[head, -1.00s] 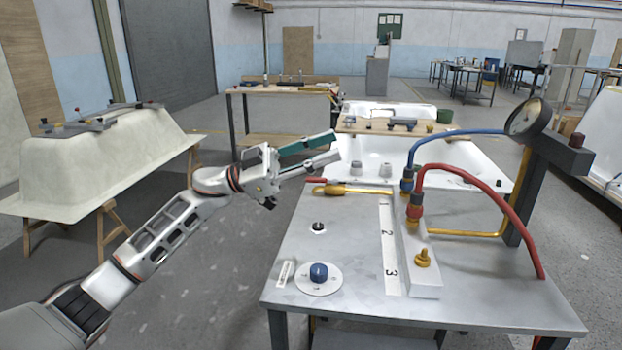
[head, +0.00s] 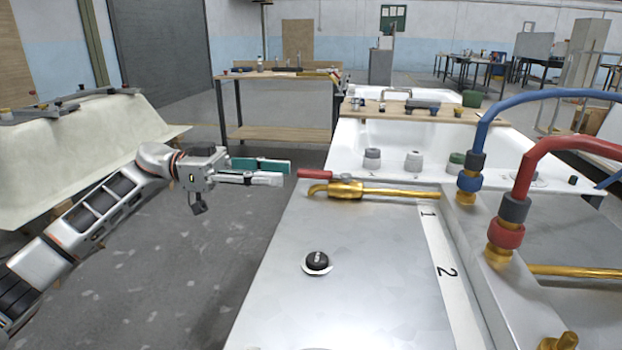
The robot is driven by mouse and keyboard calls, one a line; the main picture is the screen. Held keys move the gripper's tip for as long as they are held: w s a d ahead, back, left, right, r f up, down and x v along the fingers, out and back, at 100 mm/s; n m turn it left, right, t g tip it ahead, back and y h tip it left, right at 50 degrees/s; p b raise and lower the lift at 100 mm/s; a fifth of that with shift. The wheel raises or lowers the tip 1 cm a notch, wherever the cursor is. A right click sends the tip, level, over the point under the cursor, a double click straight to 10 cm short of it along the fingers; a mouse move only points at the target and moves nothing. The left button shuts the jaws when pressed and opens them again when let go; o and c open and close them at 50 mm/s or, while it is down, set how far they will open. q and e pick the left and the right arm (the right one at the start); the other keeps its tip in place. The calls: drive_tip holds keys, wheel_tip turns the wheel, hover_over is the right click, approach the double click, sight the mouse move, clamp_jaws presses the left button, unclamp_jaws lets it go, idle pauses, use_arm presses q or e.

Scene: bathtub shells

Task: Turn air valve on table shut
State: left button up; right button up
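The air valve (head: 345,189) is a brass body on a brass pipe along the far edge of the grey metal table (head: 370,250). Its red lever (head: 316,174) points left, roughly in line with the pipe, and reaches the table's far left corner. My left gripper (head: 286,173) comes in from the left, its fingers pointing right. The tips are just left of the lever's end and appear apart from it. One finger shows a teal face above the silver nearer finger. The fingers look apart with nothing between them. My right gripper is not in view.
A black knob (head: 317,261) stands on the table. A blue hose (head: 530,97) and a red hose (head: 570,145) rise from fittings at right. White tub shells (head: 400,145) lie behind. The floor left of the table is clear.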

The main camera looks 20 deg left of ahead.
sight(309, 170)
use_arm(q)
drive_tip(key=b+x, duration=0.1)
drive_tip(key=x, duration=0.5)
drive_tip(key=shift+s+d, duration=0.15)
drive_tip(key=shift+w+d+r, duration=0.1)
drive_tip(key=shift+w+d, duration=0.1)
drive_tip(key=shift+d, duration=0.3)
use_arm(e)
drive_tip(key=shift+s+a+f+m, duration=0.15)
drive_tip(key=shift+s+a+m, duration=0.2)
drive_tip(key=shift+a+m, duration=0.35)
use_arm(q)
clamp_jaws()
